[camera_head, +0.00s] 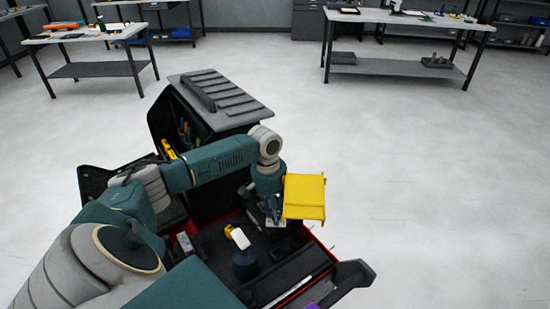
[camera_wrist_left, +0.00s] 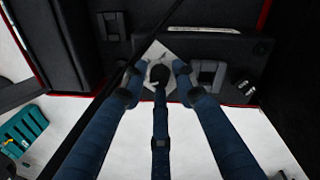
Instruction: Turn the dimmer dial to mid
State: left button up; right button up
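My left gripper (camera_head: 270,208) hangs over the open toolbox, just left of a yellow box-like part in the head view. In the left wrist view its blue fingers (camera_wrist_left: 159,72) are spread, with the side fingertips apart over a pale tilted square plate (camera_wrist_left: 150,54). The dark round tip of the middle finger covers the plate's centre. The plate may be the dimmer's, but I cannot make out a dial or its setting. Whether the fingers touch the plate is unclear. A pale edge (camera_head: 276,222) shows below the gripper in the head view. My right gripper is not in view.
The yellow part (camera_head: 304,197) is close beside the gripper. A dark bottle with a white top (camera_head: 243,256) stands in the toolbox. The toolbox's raised lid (camera_head: 220,100) is behind the arm. Workbenches (camera_head: 395,67) stand far back; the floor on the right is clear.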

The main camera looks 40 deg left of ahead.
pick_arm(q)
jog(key=shift+c, duration=1.3)
grip_shut()
jog(key=shift+r+m+p, duration=0.1)
jog(key=shift+m+p, duration=0.2)
jog(key=m+p, duration=0.2)
jog(key=shift+w+m, duration=0.1)
jog(key=shift+m, duration=0.2)
jog(key=m+p, duration=0.1)
jog(key=m, duration=0.2)
jog(key=shift+m+g, duration=0.3)
jog(key=shift+g, duration=0.1)
jog(key=m, duration=0.4)
jog(key=shift+w+m+p, duration=0.1)
jog(key=shift+m+p, duration=0.25)
jog(key=shift+m, duration=0.05)
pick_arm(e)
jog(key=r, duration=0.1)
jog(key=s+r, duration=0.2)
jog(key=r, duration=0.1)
